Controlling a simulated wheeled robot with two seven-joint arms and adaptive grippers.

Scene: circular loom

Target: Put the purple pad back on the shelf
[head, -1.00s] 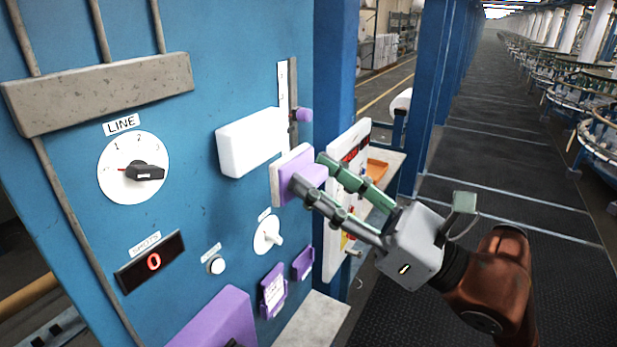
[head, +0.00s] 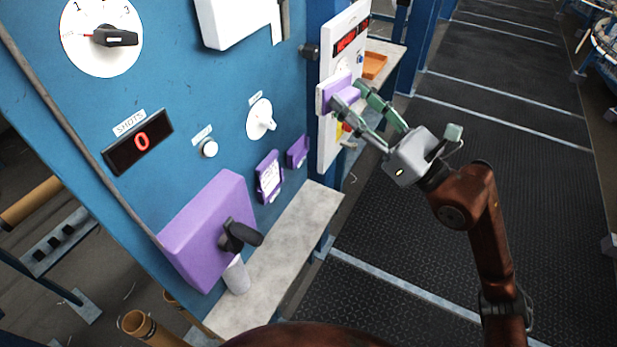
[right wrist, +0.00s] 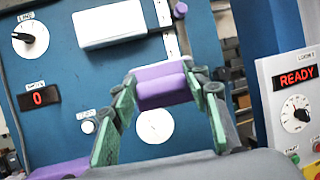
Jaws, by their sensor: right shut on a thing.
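The purple pad (head: 340,93), with a pale backing, is held in my right gripper (head: 356,98). The gripper's two green-lined fingers are shut on it. In the right wrist view the pad (right wrist: 163,84) lies across between the fingertips, in front of the blue panel. In the head view it is in front of the white loom panel, well above the grey shelf (head: 283,268). The shelf runs along the foot of the blue panel, and its visible top looks mostly bare. My left gripper is not in view.
The blue panel (head: 220,75) carries a dial (head: 262,118), a white button (head: 209,149), a purple box (head: 208,228) with a black handle, and small purple holders (head: 269,177). The white loom panel (head: 328,150) stands at right. An orange tray (head: 374,66) lies behind it. Dark floor at right is clear.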

